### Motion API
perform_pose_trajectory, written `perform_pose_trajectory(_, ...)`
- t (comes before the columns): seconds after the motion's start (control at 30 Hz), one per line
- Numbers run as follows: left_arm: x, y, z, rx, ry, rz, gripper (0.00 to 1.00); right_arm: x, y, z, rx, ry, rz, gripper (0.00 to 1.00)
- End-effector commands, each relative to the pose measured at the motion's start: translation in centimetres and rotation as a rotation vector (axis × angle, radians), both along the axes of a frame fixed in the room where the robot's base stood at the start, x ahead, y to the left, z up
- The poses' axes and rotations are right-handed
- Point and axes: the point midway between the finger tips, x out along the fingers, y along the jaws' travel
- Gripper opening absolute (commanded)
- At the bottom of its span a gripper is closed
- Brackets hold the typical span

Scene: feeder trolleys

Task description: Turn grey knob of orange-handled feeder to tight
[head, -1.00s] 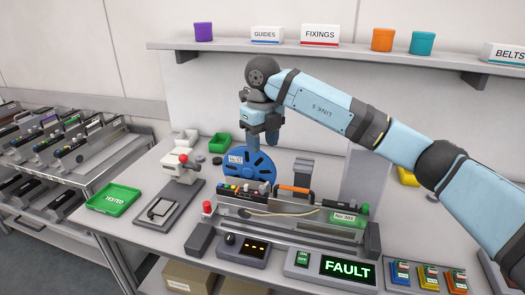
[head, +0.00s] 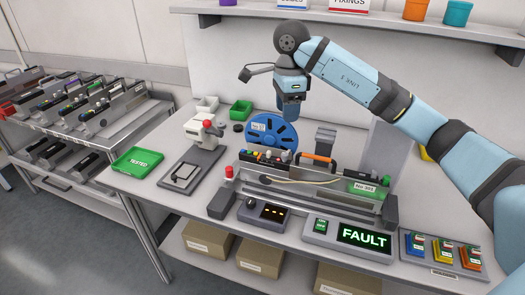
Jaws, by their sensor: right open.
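The orange-handled feeder sits in the test fixture on the bench; its orange handle (head: 318,158) arches over its top right. A blue reel (head: 272,130) stands at its back left and a green numbered label (head: 366,186) is at its right end. Small coloured parts and knobs line its top left (head: 265,156); which one is the grey knob is too small to tell. My right gripper (head: 291,112) points down, open and empty, above and behind the feeder beside the reel's upper right. It appears apart from the knobs. My left gripper is out of view.
The fixture's display (head: 364,238) reads FAULT. A green TESTED tray (head: 138,162) and a grey device with a red knob (head: 200,128) stand left. Coloured switch boxes (head: 442,253) are at front right. A trolley (head: 85,120) of feeders stands left; a shelf (head: 400,20) hangs behind.

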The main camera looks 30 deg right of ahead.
Motion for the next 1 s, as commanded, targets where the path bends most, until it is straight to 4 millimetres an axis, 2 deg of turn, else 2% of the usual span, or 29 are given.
perform_pose_trajectory(0.17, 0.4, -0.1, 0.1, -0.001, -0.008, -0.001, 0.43, -0.1, 0.0, -2.2, -0.001, 0.004, 0.006, 0.47)
perform_pose_trajectory(0.6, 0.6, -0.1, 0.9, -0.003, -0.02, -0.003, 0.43, -0.1, 0.0, -11.0, 0.0, 0.003, 0.003, 0.47)
perform_pose_trajectory(0.8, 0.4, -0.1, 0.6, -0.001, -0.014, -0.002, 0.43, 0.0, 0.0, -13.1, 0.0, 0.001, 0.003, 0.47)
perform_pose_trajectory(1.0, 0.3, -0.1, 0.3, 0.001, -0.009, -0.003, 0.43, 0.0, 0.0, -13.7, -0.001, 0.0, 0.003, 0.47)
